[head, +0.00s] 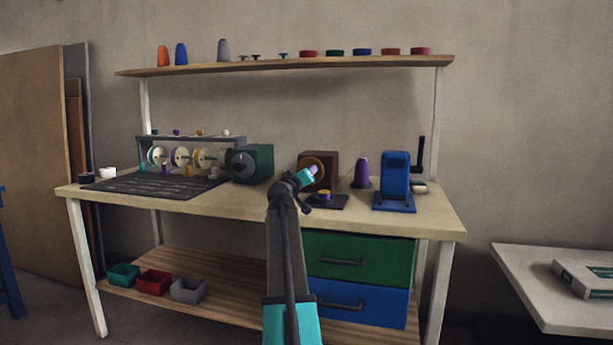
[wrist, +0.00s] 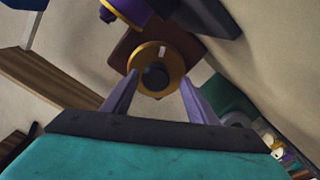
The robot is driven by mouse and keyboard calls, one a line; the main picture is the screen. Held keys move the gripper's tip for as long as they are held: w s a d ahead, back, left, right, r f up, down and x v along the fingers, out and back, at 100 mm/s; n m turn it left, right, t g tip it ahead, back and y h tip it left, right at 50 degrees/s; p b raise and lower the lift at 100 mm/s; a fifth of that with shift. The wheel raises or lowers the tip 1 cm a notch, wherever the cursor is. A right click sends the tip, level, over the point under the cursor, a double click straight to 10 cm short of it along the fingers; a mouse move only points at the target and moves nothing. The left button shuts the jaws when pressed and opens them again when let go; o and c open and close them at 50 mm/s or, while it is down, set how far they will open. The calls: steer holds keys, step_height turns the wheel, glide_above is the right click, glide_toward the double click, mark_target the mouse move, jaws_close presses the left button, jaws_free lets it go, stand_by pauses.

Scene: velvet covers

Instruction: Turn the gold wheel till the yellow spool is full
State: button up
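The gold wheel (wrist: 174,58) sits on the front of a brown box (wrist: 128,45), with a dark knob (wrist: 155,77) at its middle and a pale mark on its face. It also shows in the head view (head: 319,178), partly hidden by my gripper (head: 310,172). In the wrist view my gripper (wrist: 159,80) is open, its fingers on either side of the wheel's lower part. I cannot tell whether they touch it.
A purple cone (head: 361,173) and a blue device (head: 396,182) stand right of the box. A green box (head: 259,163) with a dark wheel stands left, near a spool rack (head: 190,139) and a dark mat (head: 150,187).

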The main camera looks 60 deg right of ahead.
steer(key=shift+s, duration=0.1)
steer(key=shift+s, duration=0.1)
steer(key=shift+p+v, duration=0.55)
steer(key=shift+v, duration=1.1)
steer(key=shift+p+v, duration=1.35)
steer(key=shift+v, duration=3.85)
